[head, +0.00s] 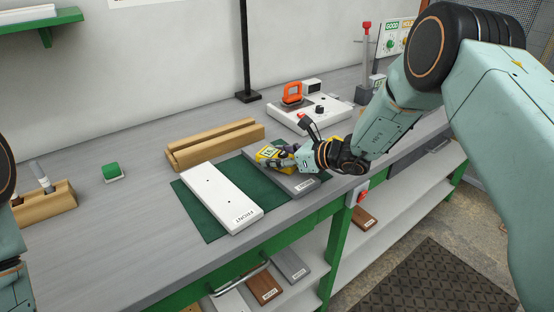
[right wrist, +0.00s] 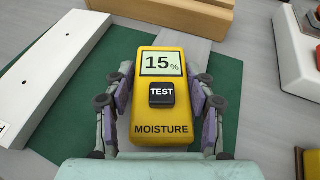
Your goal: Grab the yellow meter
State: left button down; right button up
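The yellow meter (head: 268,154) is above the grey board (head: 306,187), at the board's far end. In the right wrist view, the meter (right wrist: 162,112) faces up and shows 15% on its screen, with a black TEST button and the word MOISTURE. My right gripper (head: 284,155) has its fingers along both long sides of the meter and looks shut on it. Whether the meter rests on the board or is just clear of it, I cannot tell. My left gripper is out of view; only part of my left arm shows at the left edge.
A white board (head: 222,197) lies beside the grey one on a green mat (head: 197,212). A wooden block (head: 213,145) lies behind. A white device (head: 318,118) with an orange-handled part stands further right. The bench's left middle is mostly clear, with a small green block (head: 112,171).

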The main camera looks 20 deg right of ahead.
jog(key=shift+d, duration=0.25)
jog(key=c, duration=0.4)
jog(key=shift+a+r, duration=0.1)
jog(key=shift+a, duration=0.05)
jog(key=c, duration=0.5)
